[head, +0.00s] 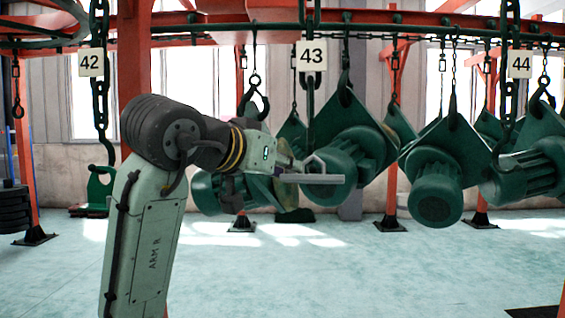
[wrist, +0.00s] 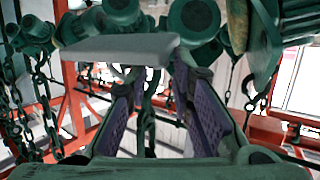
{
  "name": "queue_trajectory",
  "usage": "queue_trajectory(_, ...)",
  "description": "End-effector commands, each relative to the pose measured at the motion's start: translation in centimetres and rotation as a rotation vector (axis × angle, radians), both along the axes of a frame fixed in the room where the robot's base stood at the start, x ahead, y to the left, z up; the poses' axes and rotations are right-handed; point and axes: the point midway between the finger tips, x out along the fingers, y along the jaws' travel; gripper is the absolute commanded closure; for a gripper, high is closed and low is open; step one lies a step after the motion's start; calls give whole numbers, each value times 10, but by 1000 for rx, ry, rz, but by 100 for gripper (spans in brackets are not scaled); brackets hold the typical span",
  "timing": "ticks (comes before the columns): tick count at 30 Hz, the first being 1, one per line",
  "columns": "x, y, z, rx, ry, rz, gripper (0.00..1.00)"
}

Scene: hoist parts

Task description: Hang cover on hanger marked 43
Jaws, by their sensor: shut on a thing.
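The cover is a flat, pale grey plate (head: 325,179), seen nearly edge-on in the head view. My gripper (head: 292,172) is shut on it at its left end and holds it in the air, about level. In the wrist view the cover (wrist: 118,48) lies across the fingertips (wrist: 155,72) and sticks out to the left. The sign 43 (head: 311,55) hangs above and slightly left of the plate. A dark hanger (head: 311,98) runs down below the sign. Its lower end is hard to make out against the green parts behind.
Green motors (head: 437,195) hang on chains behind and right of the plate. Sign 42 (head: 90,62) is at left, with a chain and hook (head: 107,150) below it. Sign 44 (head: 520,64) is at right. Red posts (head: 392,150) stand behind.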

Motion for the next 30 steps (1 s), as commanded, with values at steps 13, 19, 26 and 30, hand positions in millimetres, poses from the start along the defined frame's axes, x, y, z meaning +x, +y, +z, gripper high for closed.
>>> queue_trajectory(13,19,0,-13,-6,-22,-1,100)
queue_trajectory(19,26,-1,-17,-14,-73,-1,100)
queue_trajectory(26,33,0,-19,-24,-126,-1,100)
queue_trajectory(30,35,0,-19,-26,-145,0,100)
